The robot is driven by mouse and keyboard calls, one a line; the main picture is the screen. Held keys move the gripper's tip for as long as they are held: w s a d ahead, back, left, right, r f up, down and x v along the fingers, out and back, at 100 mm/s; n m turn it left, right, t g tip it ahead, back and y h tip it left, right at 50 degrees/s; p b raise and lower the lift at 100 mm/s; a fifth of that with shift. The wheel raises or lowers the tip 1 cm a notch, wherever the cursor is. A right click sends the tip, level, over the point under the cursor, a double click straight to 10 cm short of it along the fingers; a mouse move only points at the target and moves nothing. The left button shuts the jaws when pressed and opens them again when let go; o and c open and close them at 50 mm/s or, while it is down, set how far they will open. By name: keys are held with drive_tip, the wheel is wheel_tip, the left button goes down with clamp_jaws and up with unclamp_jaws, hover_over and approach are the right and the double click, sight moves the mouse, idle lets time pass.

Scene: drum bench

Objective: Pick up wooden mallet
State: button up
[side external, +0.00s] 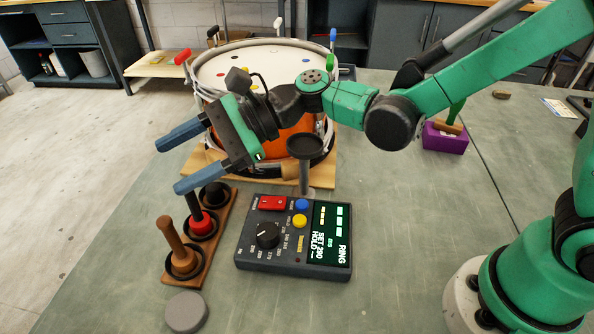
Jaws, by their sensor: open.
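A wooden mallet, by its tan-brown upright handle (172,238), stands in the near round holder of a wooden rack (208,245) on the bench, left of centre. Its lower end sits in a dark ring, partly hidden. My gripper (170,166) is open and empty, with its two blue-grey fingers pointing left, above the far end of the rack. The fingers appear higher than the mallet and apart from it.
A black-and-red tool (201,222) and a dark round piece stand in the same rack. A control box (290,262) with a dial and screen lies right of it. A grey disc (186,311) lies in front. A drum (265,68) stands behind my gripper. A purple block (445,138) sits farther right.

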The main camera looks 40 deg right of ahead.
sight(157, 222)
drive_tip(key=a+f+m+y, duration=0.1)
drive_tip(key=f, duration=0.1)
drive_tip(key=a+f+m+g+y, duration=0.1)
drive_tip(key=f, duration=0.2)
drive_tip(key=a+f+m+y, duration=0.1)
drive_tip(key=a+f+m, duration=0.1)
drive_tip(key=shift+s+a+f+y, duration=0.1)
drive_tip(key=shift+s+f+y, duration=0.1)
drive_tip(key=shift+y, duration=0.1)
drive_tip(key=shift+a+r, duration=0.15)
drive_tip(key=shift+a, duration=0.6)
drive_tip(key=shift+w+a, duration=0.15)
drive_tip(key=shift+a, duration=0.5)
clamp_jaws()
